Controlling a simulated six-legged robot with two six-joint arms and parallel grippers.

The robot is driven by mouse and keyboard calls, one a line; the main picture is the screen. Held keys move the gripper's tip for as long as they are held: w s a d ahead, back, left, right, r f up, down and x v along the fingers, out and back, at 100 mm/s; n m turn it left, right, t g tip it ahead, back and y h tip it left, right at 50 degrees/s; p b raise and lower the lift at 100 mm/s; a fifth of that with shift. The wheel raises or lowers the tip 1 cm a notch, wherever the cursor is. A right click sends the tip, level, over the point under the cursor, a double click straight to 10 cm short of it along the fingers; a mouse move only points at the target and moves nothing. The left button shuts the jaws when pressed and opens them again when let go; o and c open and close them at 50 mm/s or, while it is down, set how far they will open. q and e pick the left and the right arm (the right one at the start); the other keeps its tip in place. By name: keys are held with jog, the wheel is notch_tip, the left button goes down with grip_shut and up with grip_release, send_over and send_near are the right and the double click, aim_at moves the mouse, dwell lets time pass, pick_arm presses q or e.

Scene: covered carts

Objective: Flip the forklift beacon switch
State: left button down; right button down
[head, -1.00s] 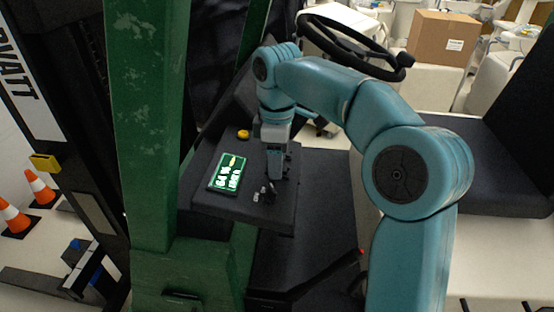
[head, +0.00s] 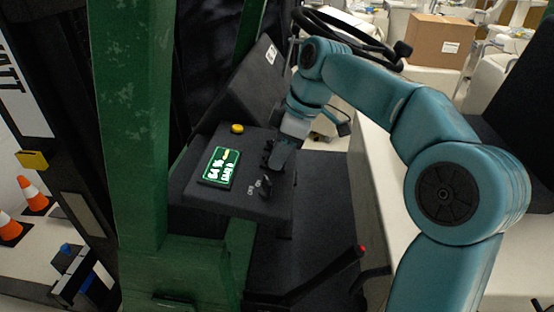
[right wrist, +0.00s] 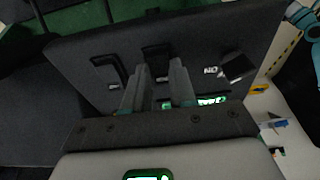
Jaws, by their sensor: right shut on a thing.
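A dark console (head: 215,200) with black switches on its top is beside the green post. One black switch (head: 266,186) stands at the console's front right, clear of my gripper, with small white markings beside it. My right gripper (head: 272,160) reaches down to the console's right edge and is shut on a black switch. In the right wrist view its two grey fingers (right wrist: 158,85) straddle the middle black switch (right wrist: 157,52). Other dark switches stand to the left (right wrist: 108,68) and right (right wrist: 237,66). Which one is the beacon switch I cannot tell. My left gripper is out of view.
A lit green display (head: 221,166) and a yellow button (head: 237,128) sit on the console. The green post (head: 140,150) stands to its left. A black steering wheel (head: 350,35) is behind my right arm. A red-tipped lever (head: 340,265) is below.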

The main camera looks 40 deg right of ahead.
jog(key=c, duration=0.9)
grip_release()
jog(key=shift+w+a, duration=0.1)
jog(key=shift+r, duration=0.15)
jog(key=p+v, duration=0.4)
jog(key=v, duration=1.2)
jog(key=shift+p, duration=0.35)
